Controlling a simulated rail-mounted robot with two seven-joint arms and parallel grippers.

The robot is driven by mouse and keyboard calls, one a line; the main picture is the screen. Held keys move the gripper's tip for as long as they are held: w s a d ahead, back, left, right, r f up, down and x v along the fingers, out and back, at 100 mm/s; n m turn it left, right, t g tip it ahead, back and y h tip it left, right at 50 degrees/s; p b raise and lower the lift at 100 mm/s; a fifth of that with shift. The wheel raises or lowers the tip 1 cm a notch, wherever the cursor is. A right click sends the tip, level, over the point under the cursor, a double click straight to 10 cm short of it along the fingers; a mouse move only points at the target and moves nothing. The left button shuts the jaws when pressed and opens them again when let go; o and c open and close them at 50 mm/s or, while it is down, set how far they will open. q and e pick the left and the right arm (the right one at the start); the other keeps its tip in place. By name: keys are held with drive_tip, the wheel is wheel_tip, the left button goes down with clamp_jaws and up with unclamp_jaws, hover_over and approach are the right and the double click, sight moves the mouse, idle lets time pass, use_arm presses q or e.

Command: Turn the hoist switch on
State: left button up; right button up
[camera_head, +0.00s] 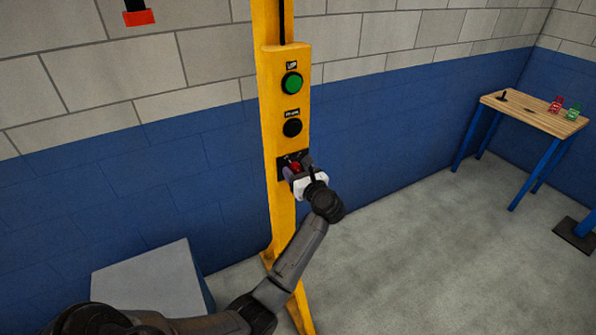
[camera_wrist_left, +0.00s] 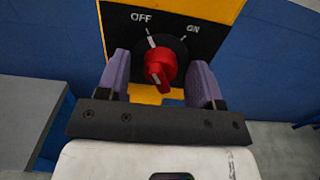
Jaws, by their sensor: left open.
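The hoist switch is a red rotary knob (camera_wrist_left: 161,68) on a black plate (camera_wrist_left: 186,28) marked OFF at the upper left and ON at the upper right. A white line on the plate runs from the knob toward OFF, and the knob's grip ridge leans that way. In the head view the knob (camera_head: 295,167) shows low on the yellow post (camera_head: 274,145). My left gripper (camera_head: 298,175) is at the plate. In the left wrist view its purple fingers (camera_wrist_left: 159,62) stand open on either side of the knob, with gaps visible. My right gripper is not in view.
Above the switch, the post carries a green button (camera_head: 292,83) and a black button (camera_head: 292,128). A grey box (camera_head: 150,278) stands at the lower left. A wooden-topped table (camera_head: 535,113) with small items stands at the right. The floor between is clear.

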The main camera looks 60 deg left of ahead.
use_arm(q)
drive_tip(key=shift+c, duration=0.3)
drive_tip(key=c, duration=0.9)
drive_tip(key=shift+o, duration=0.2)
